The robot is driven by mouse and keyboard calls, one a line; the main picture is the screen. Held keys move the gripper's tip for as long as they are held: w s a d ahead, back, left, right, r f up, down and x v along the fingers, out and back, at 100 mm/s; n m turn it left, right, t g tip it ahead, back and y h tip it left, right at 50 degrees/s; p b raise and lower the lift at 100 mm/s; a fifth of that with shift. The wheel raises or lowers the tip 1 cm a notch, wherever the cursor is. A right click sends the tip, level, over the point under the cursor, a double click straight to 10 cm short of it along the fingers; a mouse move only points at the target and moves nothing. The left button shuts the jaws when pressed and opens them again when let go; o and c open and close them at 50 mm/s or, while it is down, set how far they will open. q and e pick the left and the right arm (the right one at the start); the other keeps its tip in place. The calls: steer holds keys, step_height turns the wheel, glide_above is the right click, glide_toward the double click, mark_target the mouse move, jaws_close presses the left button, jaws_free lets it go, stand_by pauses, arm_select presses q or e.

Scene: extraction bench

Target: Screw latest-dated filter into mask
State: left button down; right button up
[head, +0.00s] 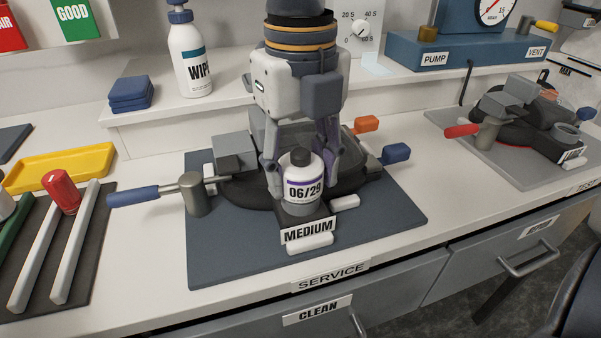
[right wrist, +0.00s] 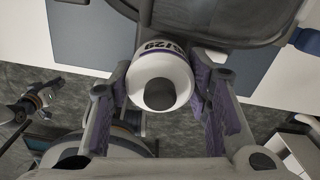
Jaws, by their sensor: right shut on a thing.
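The white filter (head: 301,172) with a black top knob and a purple-edged "06/29" label is upright between the fingers of my right gripper (head: 303,178), which is shut on it from above. In the right wrist view the filter (right wrist: 160,82) also sits between the purple finger pads. The dark mask (head: 240,192), tagged "MEDIUM", lies in a fixture on the blue-grey mat. The filter's grey lower end is at the mask's front port; I cannot tell whether its thread is engaged. A ringed arm end, apparently my left, is small in the right wrist view (right wrist: 35,103); its jaws are unclear.
A blue-handled lever (head: 134,196) sticks out left of the mask. A rack with a red-topped item (head: 63,190) and a yellow tray (head: 62,167) stand left. A second mask (head: 525,125) is at right. The wipes bottle (head: 190,55) stands on the shelf behind.

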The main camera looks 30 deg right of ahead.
steer(key=o, duration=1.3)
steer(key=shift+o, duration=0.2)
